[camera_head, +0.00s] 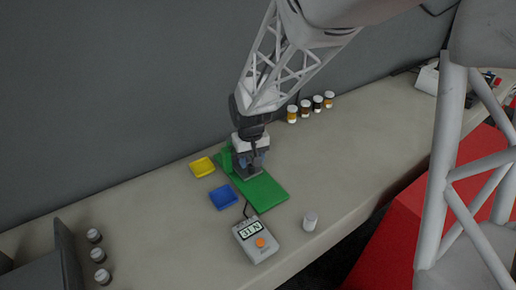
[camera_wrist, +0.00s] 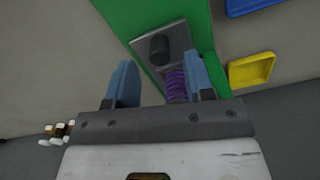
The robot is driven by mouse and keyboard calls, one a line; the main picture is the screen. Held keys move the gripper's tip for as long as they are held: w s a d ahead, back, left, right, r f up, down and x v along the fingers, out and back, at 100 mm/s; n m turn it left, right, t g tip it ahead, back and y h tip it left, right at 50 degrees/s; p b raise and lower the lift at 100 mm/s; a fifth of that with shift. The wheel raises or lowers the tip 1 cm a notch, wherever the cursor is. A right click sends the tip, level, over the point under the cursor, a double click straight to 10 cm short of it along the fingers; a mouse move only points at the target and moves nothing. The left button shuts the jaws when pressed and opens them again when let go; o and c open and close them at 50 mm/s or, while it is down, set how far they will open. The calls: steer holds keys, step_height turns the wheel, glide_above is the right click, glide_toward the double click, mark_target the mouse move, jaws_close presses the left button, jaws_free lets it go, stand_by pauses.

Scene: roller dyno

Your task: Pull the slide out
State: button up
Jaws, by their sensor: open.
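A green board (camera_head: 265,193) lies on the bench and also shows in the wrist view (camera_wrist: 125,18). A grey metal plate with a black knob (camera_wrist: 159,47) sits on the board; I take it to be the slide. A purple spring (camera_wrist: 176,84) lies beside the knob, nearer my wrist. My gripper (camera_wrist: 159,65) is open, its blue fingers apart on either side of the knob and spring in the picture. I cannot tell whether they touch anything. In the head view my gripper (camera_head: 250,160) is low over the board's far end and partly hides the plate (camera_head: 248,174).
A yellow tray (camera_head: 201,167) and a blue tray (camera_head: 223,198) lie left of the board. A meter (camera_head: 256,240) and a white-capped jar (camera_head: 310,221) stand in front. Several bottles (camera_head: 305,108) stand behind, right.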

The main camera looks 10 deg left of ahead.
steer(key=shift+f, duration=1.05)
jaws_close()
